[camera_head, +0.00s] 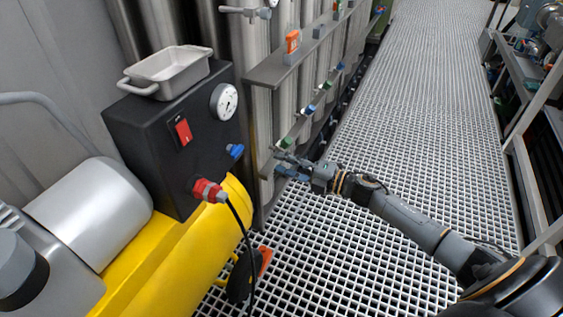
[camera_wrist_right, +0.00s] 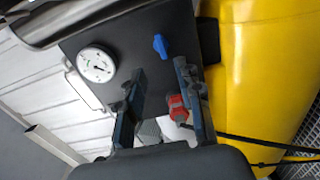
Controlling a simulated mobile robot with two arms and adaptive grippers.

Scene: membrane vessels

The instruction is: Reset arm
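My right arm comes in from the lower right in the head view. Its gripper (camera_head: 278,163) is over the grating, just right of the black control box (camera_head: 150,135). In the right wrist view this gripper (camera_wrist_right: 158,70) has its two fingers apart, with the dark box face beyond and nothing held between them. The red connector (camera_wrist_right: 178,108) shows beside one finger, and I cannot tell from this view alone how close it is. In the head view the connector (camera_head: 207,190) is left of the gripper and apart from it. My left gripper is not in view.
The box carries a gauge (camera_head: 224,101), a red switch (camera_head: 183,131), a blue knob (camera_head: 236,151) and a metal tray (camera_head: 168,74). A yellow tank (camera_head: 185,255) and black cable (camera_head: 243,230) are below. Metal vessels stand behind. The grating walkway (camera_head: 430,70) is mostly clear.

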